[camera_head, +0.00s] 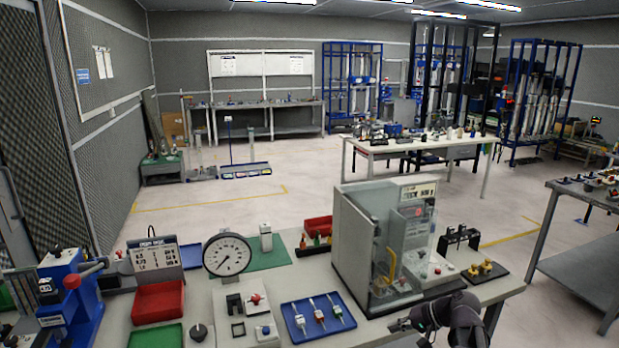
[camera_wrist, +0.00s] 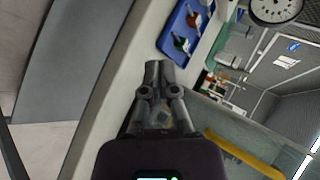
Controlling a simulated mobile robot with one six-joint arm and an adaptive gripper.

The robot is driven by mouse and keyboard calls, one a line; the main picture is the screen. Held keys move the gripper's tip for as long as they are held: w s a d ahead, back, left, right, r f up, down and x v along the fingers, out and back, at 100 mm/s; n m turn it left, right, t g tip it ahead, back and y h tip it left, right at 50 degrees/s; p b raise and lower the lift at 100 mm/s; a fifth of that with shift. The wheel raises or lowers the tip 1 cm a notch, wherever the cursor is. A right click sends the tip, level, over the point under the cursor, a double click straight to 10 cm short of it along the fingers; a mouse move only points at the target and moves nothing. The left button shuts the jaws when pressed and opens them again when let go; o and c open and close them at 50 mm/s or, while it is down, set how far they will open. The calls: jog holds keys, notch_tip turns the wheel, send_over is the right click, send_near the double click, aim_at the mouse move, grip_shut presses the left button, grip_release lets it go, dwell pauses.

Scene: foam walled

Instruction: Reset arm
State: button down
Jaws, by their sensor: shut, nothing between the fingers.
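My gripper (camera_wrist: 153,72) shows in the wrist view with its two fingertips together and nothing between them. In the head view my gripper (camera_head: 400,326) is small and dark at the lower right of the workbench (camera_head: 262,292), in front of the clear-walled cabinet (camera_head: 360,240). My dark wrist is beside it at the bottom edge. In the wrist view the gripper is above the pale bench edge, with the blue tray (camera_wrist: 176,38) beyond it. I cannot tell the exact gap between the fingertips and the bench.
The blue tray (camera_head: 317,318) with several small tools lies left of the gripper. A round dial gauge (camera_head: 227,255), red bin (camera_head: 158,300) and blue device (camera_head: 70,290) stand farther left. A black stand (camera_head: 461,246) is at the right. Open floor lies behind the bench.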

jog(key=s+a+f+n+g+h+p, duration=0.2)
jog(key=s+a+f+n+g+h, duration=0.1)
jog(key=s+h, duration=0.6)
jog(key=shift+a+f+n+g+h, duration=0.35)
jog(key=shift+a+f+n, duration=0.35)
jog(key=shift+a, duration=0.5)
jog(key=shift+d+f, duration=0.1)
jog(key=shift+d, duration=0.05)
dwell(0.3)
